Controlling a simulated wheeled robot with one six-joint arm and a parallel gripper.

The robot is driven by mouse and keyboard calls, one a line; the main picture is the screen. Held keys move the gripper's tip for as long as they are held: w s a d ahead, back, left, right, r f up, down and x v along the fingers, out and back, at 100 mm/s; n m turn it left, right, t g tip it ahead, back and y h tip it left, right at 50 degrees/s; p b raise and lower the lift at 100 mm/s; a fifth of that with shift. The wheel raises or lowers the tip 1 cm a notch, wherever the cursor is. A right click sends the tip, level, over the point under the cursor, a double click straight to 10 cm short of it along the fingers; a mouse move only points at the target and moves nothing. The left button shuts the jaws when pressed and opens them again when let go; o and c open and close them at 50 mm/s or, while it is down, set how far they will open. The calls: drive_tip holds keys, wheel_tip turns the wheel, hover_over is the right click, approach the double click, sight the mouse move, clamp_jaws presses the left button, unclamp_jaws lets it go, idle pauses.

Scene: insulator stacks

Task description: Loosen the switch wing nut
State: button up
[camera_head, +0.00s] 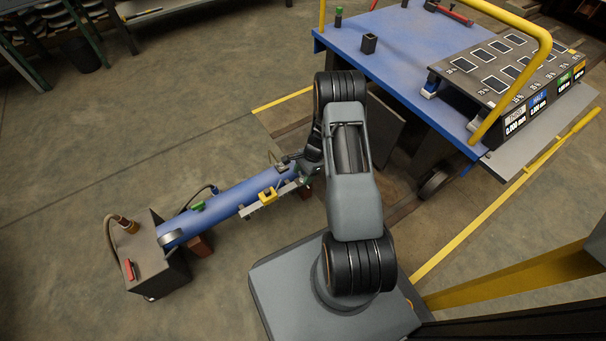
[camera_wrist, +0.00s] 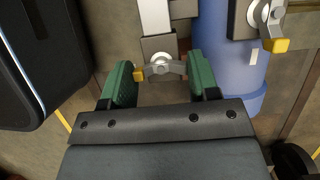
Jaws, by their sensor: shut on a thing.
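The wing nut (camera_wrist: 162,67), grey with a yellow tip on its left wing, sits on a dark block at the end of a pale metal rail (camera_wrist: 156,17) in the wrist view. My gripper (camera_wrist: 160,75) has its two green fingers on either side of the nut and is shut on its wings. The rail runs beside a blue cylinder (camera_wrist: 229,66). In the head view, the blue cylinder (camera_head: 236,198) lies on the left, and my arm mostly hides the gripper and the nut at its right end.
A second lever with a yellow tip (camera_wrist: 279,44) is fixed close on the right in the wrist view. A black case-like body (camera_wrist: 40,60) stands close on the left. A brown box (camera_head: 160,265) holds the cylinder's left end. A blue table (camera_head: 400,50) with a panel (camera_head: 500,70) stands behind.

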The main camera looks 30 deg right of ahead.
drive_tip(key=n+g, duration=0.1)
drive_tip(key=n, duration=0.4)
drive_tip(key=shift+w+g+h, duration=0.1)
drive_tip(key=shift+g+h, duration=0.3)
drive_tip(key=n+g+h, duration=0.1)
drive_tip(key=n, duration=0.3)
drive_tip(key=shift+a+n, duration=0.1)
drive_tip(key=shift+n, duration=0.2)
drive_tip(key=n, duration=0.2)
drive_tip(key=n+g+h, duration=0.1)
drive_tip(key=n, duration=0.1)
drive_tip(key=shift+h+p, duration=0.3)
drive_tip(key=shift+p, duration=0.1)
drive_tip(key=n, duration=0.2)
drive_tip(key=n+h, duration=0.1)
drive_tip(key=n, duration=0.1)
drive_tip(key=shift+a+n+h, duration=0.1)
drive_tip(key=shift+n+h, duration=0.2)
drive_tip(key=shift+n, duration=0.3)
drive_tip(key=o, duration=0.9)
